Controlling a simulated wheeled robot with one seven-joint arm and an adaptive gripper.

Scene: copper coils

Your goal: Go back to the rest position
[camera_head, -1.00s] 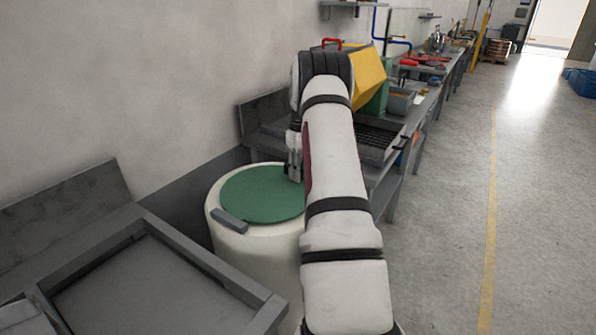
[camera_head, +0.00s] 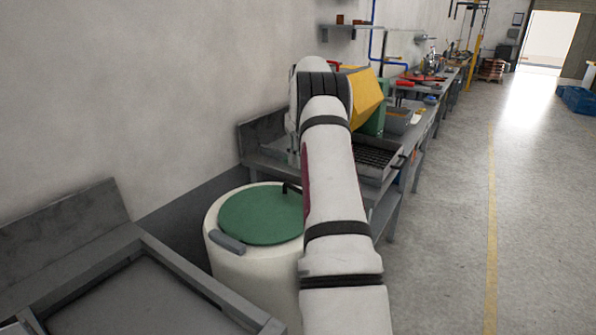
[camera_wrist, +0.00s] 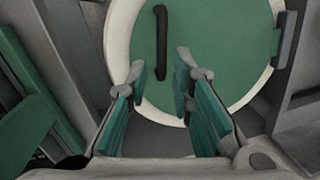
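My gripper (camera_head: 293,157) hangs at the left of my arm, above the far edge of a round green lid (camera_head: 250,218) on a white drum (camera_head: 250,268). In the wrist view my gripper (camera_wrist: 162,85) has its two green-padded fingers apart, with nothing between them. The handle also shows in the head view (camera_head: 287,188), partly hidden by my arm. My arm covers the right part of the lid and drum.
A grey metal table (camera_head: 130,300) stands at the front left. Behind the drum is a grey bench with a grate (camera_head: 378,158) and a yellow machine (camera_head: 366,95). The wall is close on the left. The concrete floor (camera_head: 440,230) on the right is open.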

